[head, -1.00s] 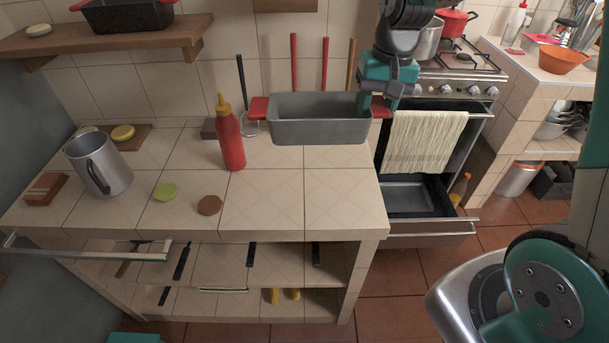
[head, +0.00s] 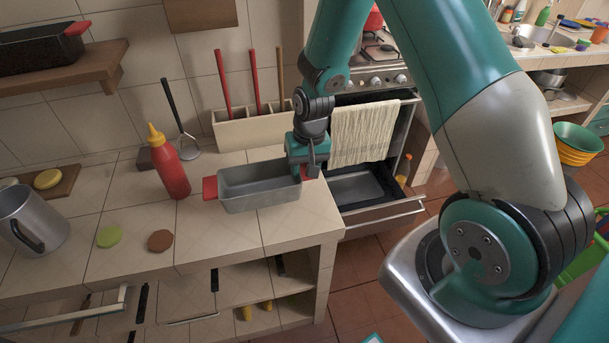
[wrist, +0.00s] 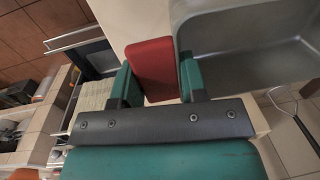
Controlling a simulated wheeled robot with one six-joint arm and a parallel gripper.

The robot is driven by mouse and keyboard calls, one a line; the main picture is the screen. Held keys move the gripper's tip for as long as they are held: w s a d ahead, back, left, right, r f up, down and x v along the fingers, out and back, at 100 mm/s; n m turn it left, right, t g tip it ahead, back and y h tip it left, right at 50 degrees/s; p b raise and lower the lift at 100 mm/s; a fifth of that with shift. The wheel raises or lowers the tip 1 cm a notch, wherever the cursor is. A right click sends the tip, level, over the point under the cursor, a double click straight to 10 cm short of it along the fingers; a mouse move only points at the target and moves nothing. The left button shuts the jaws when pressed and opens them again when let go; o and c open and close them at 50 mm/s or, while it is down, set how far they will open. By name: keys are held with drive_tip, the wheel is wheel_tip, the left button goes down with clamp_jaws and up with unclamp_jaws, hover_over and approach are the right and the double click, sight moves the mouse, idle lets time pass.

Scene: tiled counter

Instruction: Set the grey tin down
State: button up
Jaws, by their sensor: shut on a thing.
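The grey tin (head: 262,196) is a rectangular loaf tin with red end handles. It is upright and empty, at the right end of the tiled counter (head: 150,225). I cannot tell whether its base touches the tiles or hangs just above them. My gripper (head: 306,167) is at the tin's right end. In the wrist view, my gripper (wrist: 156,72) is shut on the red handle (wrist: 152,58), one finger on each side. Part of the grey tin (wrist: 250,45) shows beside it. The right handle is mostly hidden by my gripper in the head view.
A red sauce bottle (head: 171,168) stands left of the tin. A utensil holder (head: 250,130) stands behind it. A green disc (head: 109,236), a brown disc (head: 160,240) and a metal jug (head: 32,220) are further left. The stove's drawer (head: 375,208) is open to the right.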

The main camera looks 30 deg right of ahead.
wheel_tip(320, 180, down, 4)
drive_tip(key=shift+r+p, duration=0.25)
drive_tip(key=shift+p, duration=0.05)
drive_tip(key=o, duration=1.2)
drive_tip(key=shift+c, duration=0.2)
drive_tip(key=shift+r, duration=0.1)
drive_tip(key=r+b, duration=0.1)
drive_tip(key=r, duration=0.6)
drive_tip(key=d+r+b, duration=0.1)
drive_tip(key=r, duration=0.3)
drive_tip(key=shift+s+b, duration=0.2)
drive_tip(key=shift+b, duration=0.1)
drive_tip(key=shift+r, duration=0.35)
drive_tip(key=s+a+r+n+y, duration=0.2)
drive_tip(key=s+a+r+n, duration=0.3)
drive_tip(key=s+a+r, duration=0.5)
drive_tip(key=s+a+r+n, duration=0.2)
drive_tip(key=s+a+n, duration=0.1)
drive_tip(key=s, duration=0.2)
drive_tip(key=s+a+r+n+y, duration=0.1)
drive_tip(key=s+a+r+n, duration=0.1)
drive_tip(key=s, duration=0.4)
drive_tip(key=shift+s+a+r+n, duration=0.3)
drive_tip(key=shift+a+r+n, duration=0.1)
drive_tip(key=shift+a+r, duration=0.35)
